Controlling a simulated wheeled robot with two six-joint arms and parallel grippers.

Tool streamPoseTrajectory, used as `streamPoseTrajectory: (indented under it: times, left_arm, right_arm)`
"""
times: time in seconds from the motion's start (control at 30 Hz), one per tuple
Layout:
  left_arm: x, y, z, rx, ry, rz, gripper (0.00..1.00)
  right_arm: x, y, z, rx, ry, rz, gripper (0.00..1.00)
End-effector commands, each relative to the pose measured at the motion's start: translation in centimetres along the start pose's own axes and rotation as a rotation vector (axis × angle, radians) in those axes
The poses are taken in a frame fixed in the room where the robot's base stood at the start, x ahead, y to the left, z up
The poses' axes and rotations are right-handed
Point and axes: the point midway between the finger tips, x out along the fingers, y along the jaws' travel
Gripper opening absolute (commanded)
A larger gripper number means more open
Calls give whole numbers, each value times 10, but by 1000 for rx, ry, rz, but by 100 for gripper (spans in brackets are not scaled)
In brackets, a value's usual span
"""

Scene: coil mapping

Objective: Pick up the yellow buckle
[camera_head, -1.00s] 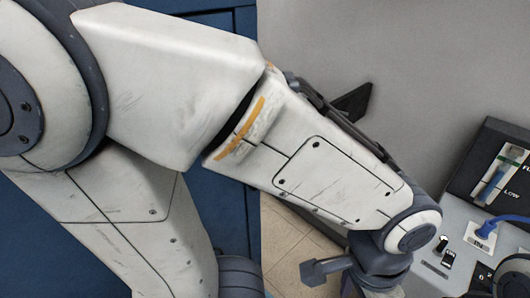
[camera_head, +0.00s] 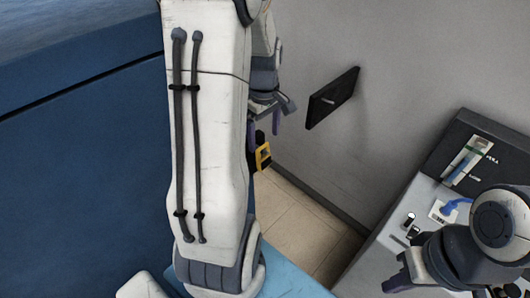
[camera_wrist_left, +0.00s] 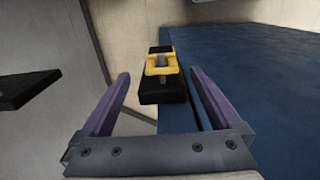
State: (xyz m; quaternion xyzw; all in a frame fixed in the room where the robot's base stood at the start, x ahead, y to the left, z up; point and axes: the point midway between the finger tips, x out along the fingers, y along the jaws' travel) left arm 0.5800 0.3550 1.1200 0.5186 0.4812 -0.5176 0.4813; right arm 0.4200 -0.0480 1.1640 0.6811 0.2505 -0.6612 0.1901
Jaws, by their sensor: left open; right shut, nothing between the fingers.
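The yellow buckle (camera_head: 263,157) sits on a black strap-like piece at the edge of a blue surface. In the left wrist view the buckle (camera_wrist_left: 162,66) is a yellow frame with a grey pin, on the black piece (camera_wrist_left: 160,92). My left gripper (camera_head: 264,128) is open, its purple fingers pointing towards the buckle. In the left wrist view the fingers of the left gripper (camera_wrist_left: 160,77) lie left and right of the buckle in the picture; the buckle appears beyond them, with no visible contact. My right gripper (camera_head: 404,279) is shut and empty at the lower right.
The blue surface (camera_wrist_left: 265,75) fills the right of the left wrist view. A black panel (camera_head: 333,98) stands out from the grey wall. A grey console (camera_head: 375,255) with a blue plug (camera_head: 455,205) is at the right. Tiled floor (camera_head: 300,215) shows between.

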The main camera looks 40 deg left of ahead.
Motion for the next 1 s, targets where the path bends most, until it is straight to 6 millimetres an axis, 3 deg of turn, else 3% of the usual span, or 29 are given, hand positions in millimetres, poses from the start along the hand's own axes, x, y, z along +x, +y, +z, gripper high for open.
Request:
streamPoseTrajectory:
  times: [0.2, 0.43, 0.7, 1.0]
  left_arm:
    - [33, -2, 1, 2, -3, -5, 98]
    - [50, -2, 1, 4, -4, -6, 98]
    - [87, -3, 0, 5, -3, -5, 98]
    - [93, -2, -1, 5, -1, -1, 98]
  right_arm:
    - [-5, 0, 0, 0, 0, 0, 0]
    - [-11, -1, -1, 0, 0, 0, 0]
    - [-23, -2, -1, 1, 0, 0, 0]
    - [-22, -2, -1, 0, 0, 0, 0]
